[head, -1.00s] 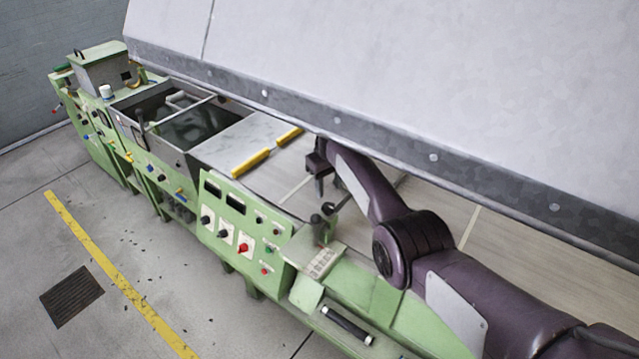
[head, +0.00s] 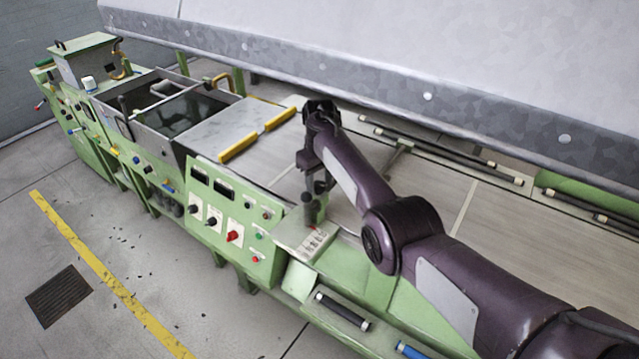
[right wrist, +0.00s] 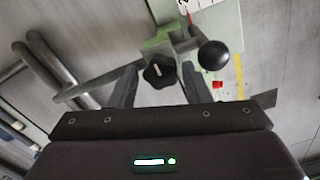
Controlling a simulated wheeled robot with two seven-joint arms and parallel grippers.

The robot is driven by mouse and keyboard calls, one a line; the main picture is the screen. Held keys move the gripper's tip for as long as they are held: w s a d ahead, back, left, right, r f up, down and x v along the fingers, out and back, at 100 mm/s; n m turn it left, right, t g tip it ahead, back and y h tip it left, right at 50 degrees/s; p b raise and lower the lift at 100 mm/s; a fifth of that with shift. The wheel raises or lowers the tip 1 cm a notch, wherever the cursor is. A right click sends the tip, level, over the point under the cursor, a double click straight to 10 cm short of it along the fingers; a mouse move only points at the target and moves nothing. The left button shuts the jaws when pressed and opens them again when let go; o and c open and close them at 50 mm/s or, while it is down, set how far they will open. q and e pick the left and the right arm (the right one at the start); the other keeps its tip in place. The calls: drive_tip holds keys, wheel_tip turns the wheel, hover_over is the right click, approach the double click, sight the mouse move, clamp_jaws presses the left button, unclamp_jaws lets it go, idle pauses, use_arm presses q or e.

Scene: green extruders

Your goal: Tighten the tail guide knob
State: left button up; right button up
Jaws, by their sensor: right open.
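The tail guide knob (right wrist: 159,76) is a black star-shaped knob on a green bracket (right wrist: 178,46) in the right wrist view. A lever with a black ball end (right wrist: 213,54) is beside it on the right. My right gripper (right wrist: 161,67) is open, with one finger on each side of the knob; I cannot tell whether either finger touches it. In the head view my right gripper (head: 317,184) hangs down over the green bracket (head: 321,208) and hides most of the knob. My left gripper is not in view.
A green control panel (head: 227,215) with knobs and buttons stands left of the bracket. The large grey hood (head: 400,60) overhangs the machine behind my arm. A metal rod (right wrist: 85,90) runs left from the bracket. Yellow-edged plates (head: 240,140) lie farther left.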

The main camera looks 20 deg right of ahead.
drive_tip(key=shift+a, duration=0.1)
drive_tip(key=c, duration=0.4)
drive_tip(key=shift+c, duration=1.5)
drive_tip(key=shift+m, duration=0.8)
drive_tip(key=m, duration=0.7)
drive_tip(key=shift+m, duration=0.4)
drive_tip(key=m, duration=0.4)
drive_tip(key=shift+m+b, duration=0.3)
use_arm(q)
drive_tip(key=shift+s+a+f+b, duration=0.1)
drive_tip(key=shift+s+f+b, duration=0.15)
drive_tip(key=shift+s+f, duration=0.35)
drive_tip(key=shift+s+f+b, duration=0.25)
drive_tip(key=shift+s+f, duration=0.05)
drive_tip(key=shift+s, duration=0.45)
use_arm(e)
drive_tip(key=shift+m, duration=2)
drive_tip(key=shift+s, duration=0.1)
